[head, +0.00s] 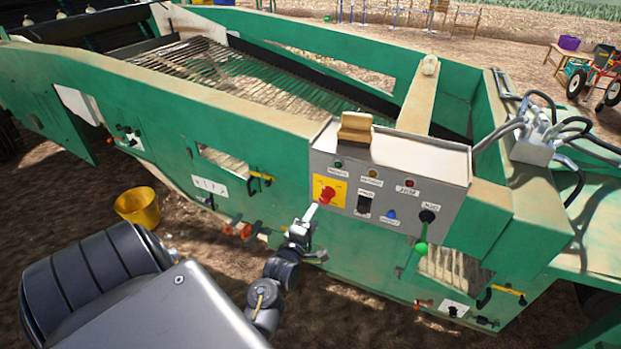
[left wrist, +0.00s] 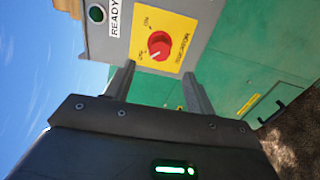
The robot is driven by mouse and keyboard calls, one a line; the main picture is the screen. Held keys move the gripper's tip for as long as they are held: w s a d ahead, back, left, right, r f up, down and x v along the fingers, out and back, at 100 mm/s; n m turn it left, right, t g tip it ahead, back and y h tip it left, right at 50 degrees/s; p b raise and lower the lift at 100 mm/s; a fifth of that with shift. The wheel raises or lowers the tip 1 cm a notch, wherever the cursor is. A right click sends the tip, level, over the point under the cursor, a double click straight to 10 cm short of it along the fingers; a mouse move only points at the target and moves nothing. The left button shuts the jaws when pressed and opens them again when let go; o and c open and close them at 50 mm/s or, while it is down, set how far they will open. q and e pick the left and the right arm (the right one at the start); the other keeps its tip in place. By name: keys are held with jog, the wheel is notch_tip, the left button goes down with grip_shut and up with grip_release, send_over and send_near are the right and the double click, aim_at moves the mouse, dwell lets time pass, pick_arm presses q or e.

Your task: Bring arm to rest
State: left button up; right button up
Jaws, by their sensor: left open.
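My left gripper (head: 307,217) is in front of the control box (head: 390,160) on the green machine, just below the red rotary switch (head: 327,195) on its yellow plate. In the left wrist view the gripper (left wrist: 160,85) is open, with its two fingers apart and nothing between them. The red switch (left wrist: 159,45) shows beyond the fingertips; I cannot tell the exact gap to it. My left arm comes in from the lower left, its large grey link covering the picture's bottom left. My right gripper is not in view.
The green machine (head: 270,115) fills most of the head view. A yellow bucket (head: 138,207) stands on the soil at left. Orange handles (head: 238,229) stick out from the machine's side.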

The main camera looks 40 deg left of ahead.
pick_arm(q)
jog(key=shift+s+d, duration=0.2)
jog(key=shift+s, duration=0.35)
jog(key=d+f+m+g+h, duration=0.25)
jog(key=f+m, duration=0.25)
jog(key=f, duration=0.3)
jog(key=d+f+m+g+h, duration=0.1)
jog(key=d+f+m, duration=0.35)
jog(key=f, duration=0.45)
jog(key=s+d+f+m+g+h, duration=0.1)
jog(key=s+d+f+m+g, duration=0.15)
jog(key=f, duration=0.25)
jog(key=s+d+f+m+g, duration=0.1)
jog(key=s+d+f+m, duration=0.1)
jog(key=s+d+f, duration=0.3)
jog(key=s+d+f+m+g+h, duration=0.1)
jog(key=s+f+m, duration=0.2)
jog(key=f, duration=0.3)
jog(key=s+d+f+m+g, duration=0.1)
jog(key=s+f+m+g, duration=0.1)
jog(key=s+f, duration=0.45)
jog(key=s+d+f+m+g, duration=0.2)
jog(key=s+f+m+g, duration=0.15)
jog(key=s, duration=0.65)
jog(key=s+a+f+m+g, duration=0.1)
jog(key=s+a+f, duration=0.1)
jog(key=s, duration=0.6)
jog(key=s+a+f+m+g, duration=0.1)
jog(key=s+a+f, duration=0.1)
jog(key=s, duration=0.6)
